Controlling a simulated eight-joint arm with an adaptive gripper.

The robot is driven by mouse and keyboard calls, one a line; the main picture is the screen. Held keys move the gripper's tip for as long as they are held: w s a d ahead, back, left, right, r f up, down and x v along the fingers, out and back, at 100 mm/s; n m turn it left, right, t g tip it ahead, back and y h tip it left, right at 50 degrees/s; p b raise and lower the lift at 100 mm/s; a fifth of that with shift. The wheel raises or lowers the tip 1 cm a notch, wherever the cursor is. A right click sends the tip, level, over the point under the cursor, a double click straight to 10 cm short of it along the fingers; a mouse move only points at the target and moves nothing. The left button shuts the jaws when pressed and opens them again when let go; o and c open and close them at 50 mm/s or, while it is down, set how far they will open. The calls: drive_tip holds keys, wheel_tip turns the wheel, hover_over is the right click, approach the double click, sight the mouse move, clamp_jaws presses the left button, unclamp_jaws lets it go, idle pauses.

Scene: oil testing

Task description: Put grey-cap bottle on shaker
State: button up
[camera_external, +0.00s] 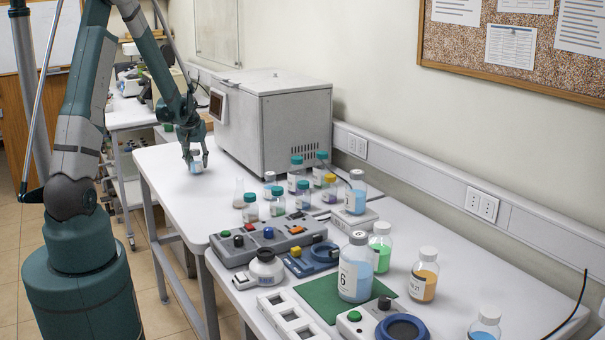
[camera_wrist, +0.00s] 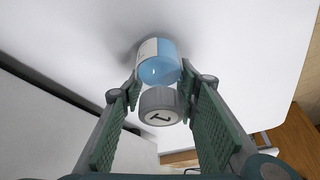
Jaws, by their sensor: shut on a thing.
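My gripper (camera_external: 197,156) is over the far left part of the white table, beside the large white box. It is shut on a small grey-cap bottle (camera_external: 196,167) with blue liquid. In the wrist view the marked grey cap (camera_wrist: 159,106) faces the camera, between the fingers of my gripper (camera_wrist: 160,100), and the blue bottle body (camera_wrist: 160,65) with its white label lies beyond it. I cannot tell if the bottle touches the table. I cannot tell which device is the shaker: a blue one (camera_external: 302,266) and a blue-ringed one (camera_external: 371,330) stand at the front.
The white box (camera_external: 290,115) stands against the wall. Several teal-capped bottles (camera_external: 303,192) and a flask (camera_external: 239,196) cluster mid-table. A grey control panel (camera_external: 245,252), a large bottle marked 6 (camera_external: 355,278) and an orange bottle (camera_external: 423,280) stand nearer. The table left of the box is mostly clear.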

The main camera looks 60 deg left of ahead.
sight(196, 150)
drive_tip(key=shift+f, duration=0.15)
drive_tip(key=o, duration=1)
drive_tip(key=shift+r, duration=0.2)
drive_tip(key=shift+p+v, duration=0.3)
drive_tip(key=shift+v, duration=5.65)
drive_tip(key=shift+w+d, duration=0.1)
